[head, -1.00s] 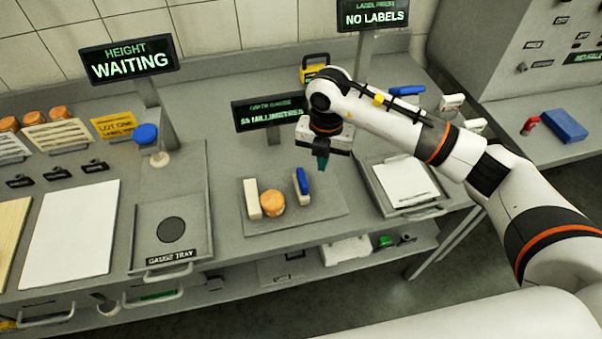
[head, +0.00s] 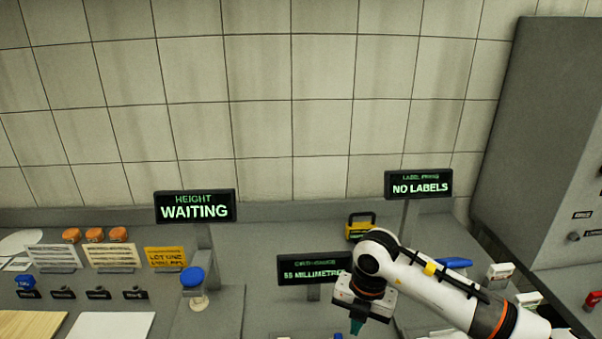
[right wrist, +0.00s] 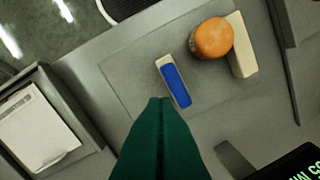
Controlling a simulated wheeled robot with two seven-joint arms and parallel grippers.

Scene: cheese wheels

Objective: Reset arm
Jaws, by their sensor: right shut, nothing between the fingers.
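My right gripper (head: 357,325) hangs low at the lower right of the head view, fingers pointing down, over the bench. In the right wrist view its green fingers (right wrist: 160,103) are together with nothing between them. Beyond their tips the depth gauge plate carries a cheese wheel (right wrist: 212,38) with an orange rind. A pale block (right wrist: 241,45) stands beside the cheese on one side. A blue-faced block (right wrist: 176,84) stands on the other side, apart from it. My left gripper is not in view.
Signs read WAITING (head: 195,206), NO LABELS (head: 419,184) and 55 millimetres (head: 313,269). A blue-topped post (head: 193,278) stands left. Small orange cheeses (head: 95,235) sit at the back left. A tray with white sheets (right wrist: 36,127) lies beside the plate. A grey cabinet (head: 550,130) stands right.

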